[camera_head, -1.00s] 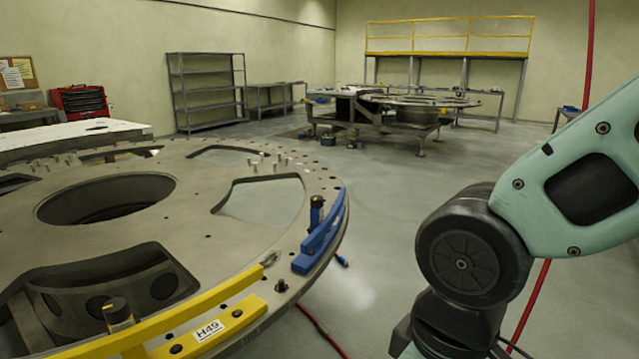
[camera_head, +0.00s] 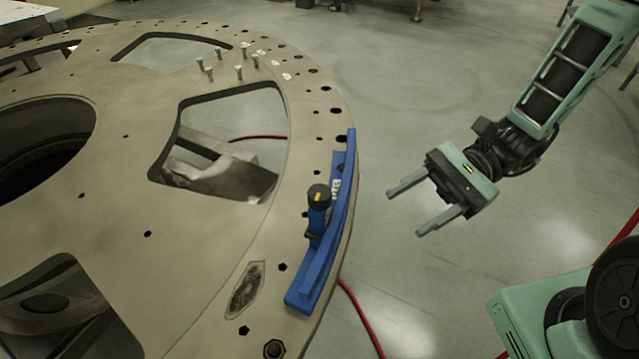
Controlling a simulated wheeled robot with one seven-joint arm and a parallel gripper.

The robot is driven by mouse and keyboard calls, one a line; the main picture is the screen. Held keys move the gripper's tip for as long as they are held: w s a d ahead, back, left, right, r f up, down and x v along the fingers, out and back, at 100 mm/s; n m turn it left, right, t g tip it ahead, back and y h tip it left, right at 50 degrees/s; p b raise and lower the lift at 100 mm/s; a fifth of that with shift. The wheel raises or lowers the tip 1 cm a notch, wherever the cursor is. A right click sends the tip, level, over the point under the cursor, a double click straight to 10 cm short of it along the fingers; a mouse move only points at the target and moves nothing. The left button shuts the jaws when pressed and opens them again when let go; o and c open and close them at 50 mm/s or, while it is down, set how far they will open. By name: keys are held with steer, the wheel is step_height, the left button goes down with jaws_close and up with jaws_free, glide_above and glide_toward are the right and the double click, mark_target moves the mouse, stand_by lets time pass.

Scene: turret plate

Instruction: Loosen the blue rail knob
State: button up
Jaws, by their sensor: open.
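The blue rail (camera_head: 326,262) is a curved bar along the right rim of the large turret plate (camera_head: 215,230). Its knob (camera_head: 319,195) has a black top with a yellow mark and stands upright on a blue body on the rail's inner side. My gripper (camera_head: 404,213) is open and empty. It is to the right of the rail, past the plate's rim, with its two fingers pointing left toward the knob and a clear gap between them. The knob is in full view.
Several upright bolts (camera_head: 226,63) stand on the plate beyond the knob. The plate has large cutouts and many small holes. A red cable (camera_head: 361,316) lies on the floor below the rim. The floor right of the plate (camera_head: 400,110) is open.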

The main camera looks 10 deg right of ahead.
steer(key=w+d+m+t+y, duration=0.3)
steer(key=w+m+t, duration=0.1)
steer(key=m+t, duration=0.1)
steer(key=p, duration=0.4)
glide_toward(320, 192)
steer(key=shift+m+t, duration=0.3)
steer(key=a, duration=0.6)
steer(key=a+f, duration=0.1)
steer(key=a, duration=0.3)
steer(key=shift+s, duration=0.1)
steer(key=c, duration=1)
